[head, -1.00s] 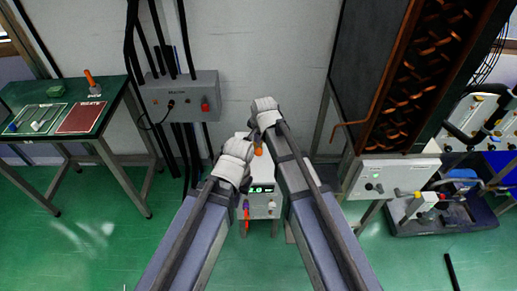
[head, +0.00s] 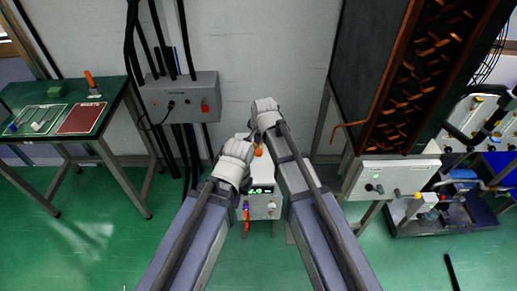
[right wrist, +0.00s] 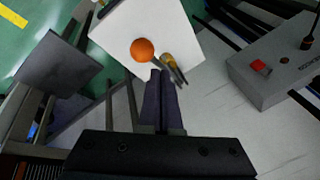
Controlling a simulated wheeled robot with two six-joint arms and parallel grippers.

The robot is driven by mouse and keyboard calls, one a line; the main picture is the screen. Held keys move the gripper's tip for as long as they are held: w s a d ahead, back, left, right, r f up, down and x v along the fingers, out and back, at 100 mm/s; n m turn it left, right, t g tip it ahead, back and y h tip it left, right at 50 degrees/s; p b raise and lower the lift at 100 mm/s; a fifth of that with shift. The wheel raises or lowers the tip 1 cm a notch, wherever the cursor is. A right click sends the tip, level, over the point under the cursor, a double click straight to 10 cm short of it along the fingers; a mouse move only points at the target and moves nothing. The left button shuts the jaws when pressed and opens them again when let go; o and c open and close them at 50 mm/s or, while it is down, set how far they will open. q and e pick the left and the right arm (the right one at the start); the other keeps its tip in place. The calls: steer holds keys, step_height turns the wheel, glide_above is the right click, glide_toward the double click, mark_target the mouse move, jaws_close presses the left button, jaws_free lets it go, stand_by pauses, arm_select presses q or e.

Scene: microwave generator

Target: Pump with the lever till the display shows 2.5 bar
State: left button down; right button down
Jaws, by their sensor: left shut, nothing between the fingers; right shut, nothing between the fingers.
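The pump unit (head: 262,208) is a pale box on the floor, low in the middle of the head view. Its green-lit display (head: 262,190) is too small and blurred to read surely. The lever's orange knob (head: 258,152) shows between my two grippers; it also shows in the right wrist view as an orange ball (right wrist: 142,49) over the box's white top (right wrist: 125,28). My left gripper (head: 247,138) is shut and empty, just left of the knob. My right gripper (head: 262,130) is shut and empty; its dark fingers (right wrist: 160,82) end close beside the knob. The lever's rod is mostly hidden.
A grey control box (head: 180,95) with cables is on the wall at left. A green table (head: 110,90) stands far left. A tall dark cabinet with copper coils (head: 430,60) and a pale panel (head: 385,180) stand at right. The front floor is clear.

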stand_by(0.7)
steer(key=shift+s+f+b, duration=0.15)
steer(key=shift+f+b, duration=0.25)
